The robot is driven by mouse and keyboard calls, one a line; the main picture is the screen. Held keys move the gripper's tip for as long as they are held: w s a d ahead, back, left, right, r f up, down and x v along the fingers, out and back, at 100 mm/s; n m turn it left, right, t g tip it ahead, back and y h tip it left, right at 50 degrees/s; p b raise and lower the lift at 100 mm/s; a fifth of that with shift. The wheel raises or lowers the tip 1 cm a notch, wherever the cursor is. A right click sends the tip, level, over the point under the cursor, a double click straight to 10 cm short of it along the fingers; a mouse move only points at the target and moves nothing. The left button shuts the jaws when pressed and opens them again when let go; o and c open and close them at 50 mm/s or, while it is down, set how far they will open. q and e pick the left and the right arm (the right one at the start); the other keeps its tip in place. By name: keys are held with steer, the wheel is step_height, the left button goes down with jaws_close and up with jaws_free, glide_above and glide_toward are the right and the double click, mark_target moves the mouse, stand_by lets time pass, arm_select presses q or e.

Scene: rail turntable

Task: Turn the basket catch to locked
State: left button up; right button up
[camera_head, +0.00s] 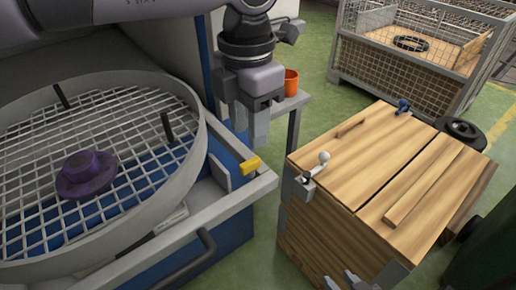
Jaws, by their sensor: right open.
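The round wire-mesh basket (120,186) with a pale rim fills the left side, on a blue machine. A yellow lever or block (250,165), which looks like the catch, sits on the pale front rail at the basket's right. I cannot read its lock position. My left gripper (251,134) hangs pointing down, above and behind the yellow piece and apart from it. Its finger gap is unclear and I see nothing held in it. My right gripper (343,281) shows only its fingertips at the bottom edge, apart and empty, in front of the wooden crate.
A purple flanged part (86,174) lies on the mesh. A dark handle (192,262) projects from the machine front. An orange cup (291,82) and a mesh cage (420,52) are behind. Green floor lies between machine and crate.

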mark_target(250, 162)
arm_select(q)
step_height(250, 162, down, 7)
steer(key=shift+s+r, duration=0.1)
stand_by(0.3)
steer(key=shift+c, duration=0.3)
jaws_close()
